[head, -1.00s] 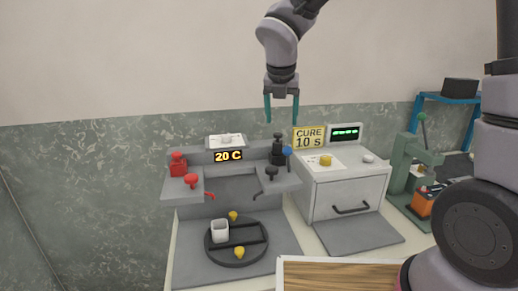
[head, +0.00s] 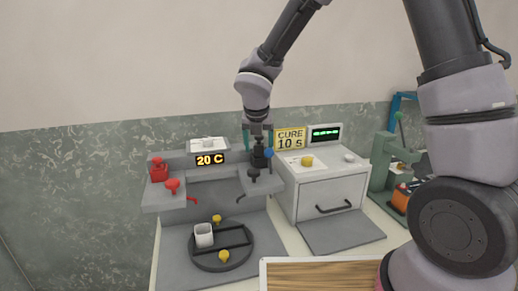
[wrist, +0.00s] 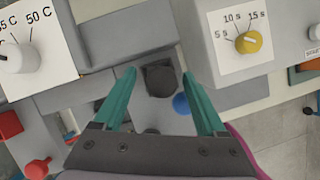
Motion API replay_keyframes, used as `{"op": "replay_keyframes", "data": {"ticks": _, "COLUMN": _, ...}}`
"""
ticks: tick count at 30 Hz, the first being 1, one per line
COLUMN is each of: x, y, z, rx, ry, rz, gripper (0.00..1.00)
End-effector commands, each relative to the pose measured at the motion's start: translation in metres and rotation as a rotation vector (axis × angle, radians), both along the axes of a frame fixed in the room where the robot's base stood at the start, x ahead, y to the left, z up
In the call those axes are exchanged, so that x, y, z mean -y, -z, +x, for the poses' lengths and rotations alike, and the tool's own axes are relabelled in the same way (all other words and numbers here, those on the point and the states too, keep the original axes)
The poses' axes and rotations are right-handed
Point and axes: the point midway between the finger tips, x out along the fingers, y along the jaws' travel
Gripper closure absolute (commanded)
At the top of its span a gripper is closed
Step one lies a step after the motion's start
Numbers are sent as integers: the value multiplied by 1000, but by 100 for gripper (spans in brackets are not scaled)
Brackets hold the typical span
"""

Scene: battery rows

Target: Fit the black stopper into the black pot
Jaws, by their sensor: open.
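A squarish black piece with a narrower top (head: 259,158) stands at the back right of the grey filling station. A smaller black knob-shaped piece (head: 253,174) sits on the ledge in front of it. I cannot tell for sure which is the stopper and which the pot. My gripper (head: 258,146) is open and points down over the squarish piece. In the wrist view that piece (wrist: 160,79) shows between the open teal fingertips (wrist: 159,74), with a gap to each side. The lower part of the black piece is hard to make out.
A blue ball (wrist: 181,103) sits close by the right finger. A red piece (head: 159,171) and a red knob (head: 172,186) stand on the left side. The cure oven (head: 328,190) is to the right. A white cup (head: 204,235) stands on the turntable (head: 238,261) below.

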Motion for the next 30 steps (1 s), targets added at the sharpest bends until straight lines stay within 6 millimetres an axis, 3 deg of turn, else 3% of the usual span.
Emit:
{"op": "replay_keyframes", "data": {"ticks": 4, "x": 0, "y": 0, "z": 0, "rx": 0, "ry": 0, "rz": 0, "gripper": 26}}
{"op": "replay_keyframes", "data": {"ticks": 5, "x": 0, "y": 0, "z": 0, "rx": 0, "ry": 0, "rz": 0, "gripper": 30}}
{"op": "replay_keyframes", "data": {"ticks": 9, "x": 0, "y": 0, "z": 0, "rx": 0, "ry": 0, "rz": 0, "gripper": 84}}
{"op": "replay_keyframes", "data": {"ticks": 10, "x": 0, "y": 0, "z": 0, "rx": 0, "ry": 0, "rz": 0, "gripper": 95}}
{"op": "replay_keyframes", "data": {"ticks": 11, "x": 0, "y": 0, "z": 0, "rx": 0, "ry": 0, "rz": 0, "gripper": 100}}
{"op": "replay_keyframes", "data": {"ticks": 20, "x": 0, "y": -4, "z": 0, "rx": 1, "ry": 1, "rz": 0, "gripper": 100}}
{"op": "replay_keyframes", "data": {"ticks": 23, "x": 1, "y": -15, "z": 1, "rx": 3, "ry": 3, "rz": 1, "gripper": 100}}
{"op": "replay_keyframes", "data": {"ticks": 30, "x": 1, "y": -63, "z": 1, "rx": 4, "ry": 3, "rz": 2, "gripper": 100}}
